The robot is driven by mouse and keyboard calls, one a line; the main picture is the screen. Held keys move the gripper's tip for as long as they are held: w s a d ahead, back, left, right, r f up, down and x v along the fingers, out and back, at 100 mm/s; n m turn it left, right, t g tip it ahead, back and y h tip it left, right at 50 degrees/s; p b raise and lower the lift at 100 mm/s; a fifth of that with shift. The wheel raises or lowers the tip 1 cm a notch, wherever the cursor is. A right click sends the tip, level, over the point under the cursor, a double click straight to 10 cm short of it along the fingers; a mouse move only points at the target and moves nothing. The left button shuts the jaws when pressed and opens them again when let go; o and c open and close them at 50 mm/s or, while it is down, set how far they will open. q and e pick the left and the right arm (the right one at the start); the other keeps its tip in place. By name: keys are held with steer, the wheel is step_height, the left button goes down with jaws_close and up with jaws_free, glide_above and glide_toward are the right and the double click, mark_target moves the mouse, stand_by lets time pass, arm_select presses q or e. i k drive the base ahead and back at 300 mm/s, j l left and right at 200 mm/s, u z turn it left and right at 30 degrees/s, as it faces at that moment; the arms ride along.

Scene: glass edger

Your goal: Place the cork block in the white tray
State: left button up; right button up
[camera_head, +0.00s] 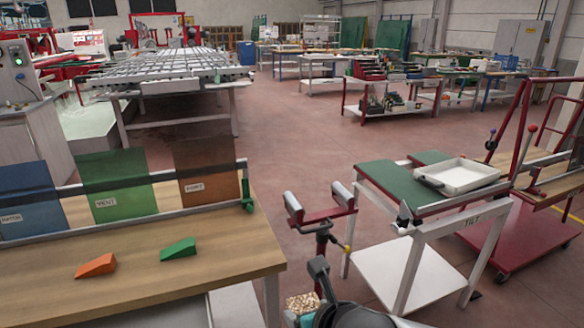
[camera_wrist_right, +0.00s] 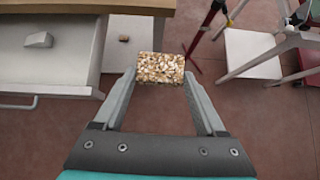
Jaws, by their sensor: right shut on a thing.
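The cork block (camera_wrist_right: 160,67) is speckled tan and brown. My right gripper (camera_wrist_right: 160,80) is shut on it, with one finger on each side, and holds it above the floor. In the head view, the cork block (camera_head: 302,302) shows at the bottom middle, partly hidden by my right gripper (camera_head: 308,296). The white tray (camera_head: 458,188) is shallow and lies on the green-topped tilt table at the right, well apart from the block. A dark item lies at the tray's left edge. My left gripper is not in view.
A wooden bench (camera_head: 190,275) at the left holds an orange wedge (camera_head: 96,266) and a green wedge (camera_head: 178,249). A red roller stand (camera_head: 322,218) is between bench and tilt table (camera_head: 385,182). In the wrist view, an open drawer (camera_wrist_right: 50,65) is at the left.

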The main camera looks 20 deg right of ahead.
mark_target(461, 178)
steer(key=i+l, duration=0.1)
steer(key=l, duration=0.35)
steer(key=i+l, duration=0.1)
steer(key=l, duration=0.8)
steer(key=i+l, duration=0.15)
steer(key=l, duration=0.3)
steer(key=i+l, duration=0.15)
steer(key=l, duration=0.25)
steer(key=i+l, duration=0.15)
steer(key=l, duration=0.25)
steer(key=i+l, duration=0.15)
steer(key=l, duration=0.25)
steer(key=i+l, duration=0.15)
steer(key=l, duration=0.25)
steer(key=i+l, duration=0.15)
steer(key=l, duration=0.25)
steer(key=i+l, duration=0.15)
steer(key=l, duration=0.25)
steer(key=i+l, duration=0.15)
steer(key=l, duration=0.25)
